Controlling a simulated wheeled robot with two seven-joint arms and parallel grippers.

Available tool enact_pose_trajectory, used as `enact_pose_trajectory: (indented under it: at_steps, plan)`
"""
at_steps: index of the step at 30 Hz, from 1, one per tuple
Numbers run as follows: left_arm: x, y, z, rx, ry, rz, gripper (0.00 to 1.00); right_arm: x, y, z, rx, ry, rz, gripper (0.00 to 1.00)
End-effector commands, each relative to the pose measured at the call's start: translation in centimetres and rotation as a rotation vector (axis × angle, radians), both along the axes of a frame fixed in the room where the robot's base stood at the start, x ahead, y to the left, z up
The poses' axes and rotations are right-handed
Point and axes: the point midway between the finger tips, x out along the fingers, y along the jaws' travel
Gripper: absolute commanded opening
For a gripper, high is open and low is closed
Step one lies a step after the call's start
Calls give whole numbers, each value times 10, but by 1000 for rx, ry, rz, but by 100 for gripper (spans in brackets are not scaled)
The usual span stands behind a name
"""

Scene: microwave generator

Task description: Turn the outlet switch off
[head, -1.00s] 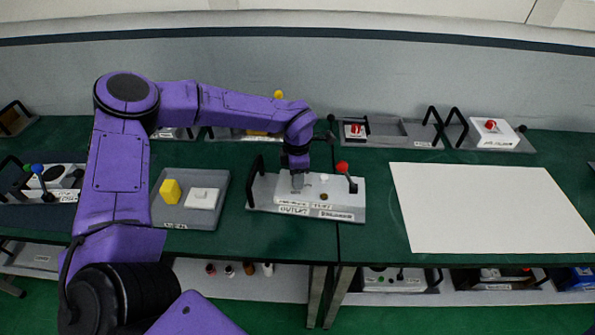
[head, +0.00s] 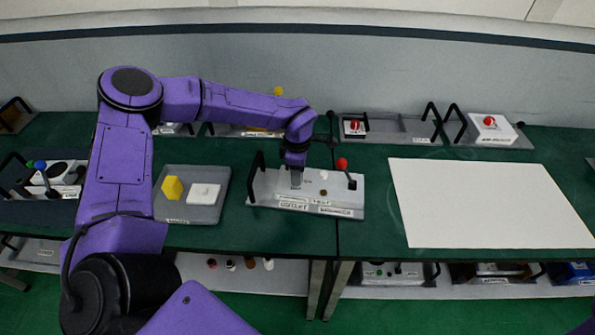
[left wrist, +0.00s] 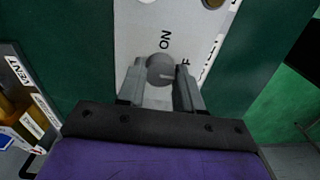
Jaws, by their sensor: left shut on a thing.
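The outlet panel (head: 335,202) is a light grey board on the green table, with "OUTLET" and "TEST" labels on its front. The outlet switch is a small round grey knob (left wrist: 160,69) in the left wrist view, with "ON" printed beside it and part of another label ending in "F". A pale mark on the knob points to the right of that view, toward the "F". My left gripper (head: 296,180) points down over the panel's left part and is shut on the knob, a finger on each side (left wrist: 162,88). In the head view the gripper hides the knob.
A red-topped lever (head: 342,164) stands at the panel's right and a black handle (head: 258,165) at its left. A grey tray (head: 190,216) with a yellow block and white piece lies further left. A bare white sheet (head: 490,205) lies to the right.

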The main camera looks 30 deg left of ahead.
Motion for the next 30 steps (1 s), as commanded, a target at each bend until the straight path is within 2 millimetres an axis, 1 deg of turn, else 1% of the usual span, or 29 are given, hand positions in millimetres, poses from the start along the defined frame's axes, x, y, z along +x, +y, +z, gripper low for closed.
enact_pose_trajectory:
  at_steps: [2, 3, 4, 5, 13, 16, 17, 20, 25, 27, 30]
  plan:
    - [1, 0, 1, 0, -1, 0, 5, 0, 0, 0, 0, 0, 0, 43]
    - [0, 0, 1, 0, -1, 0, 45, 0, 0, 0, 0, 0, 0, 43]
    - [0, 0, 1, 0, -1, 0, 55, 0, 0, 0, 0, 0, 0, 43]
    - [0, 0, 1, 0, -1, 0, 61, 0, 0, 0, 0, 0, 0, 43]
    - [0, 0, 1, -1, 0, 1, 61, 0, 0, 0, 0, 0, 0, 43]
    - [1, 0, 8, -1, -5, 2, 61, 0, 0, -4, 0, 0, 0, 43]
    - [1, 0, 13, -1, -5, 3, 61, 0, 0, -6, 0, 0, 0, 43]
    - [1, 0, 34, -1, -7, 3, 61, 0, 0, -14, 0, 0, 0, 43]
    - [1, 0, 75, 0, -7, 2, 61, 0, 0, -25, 0, 0, 0, 43]
    - [1, 0, 88, 1, -6, 1, 61, 0, 0, -28, 0, 0, 0, 43]
    - [0, 0, 101, 0, -3, 1, 61, 0, 0, -29, 0, 0, 0, 43]
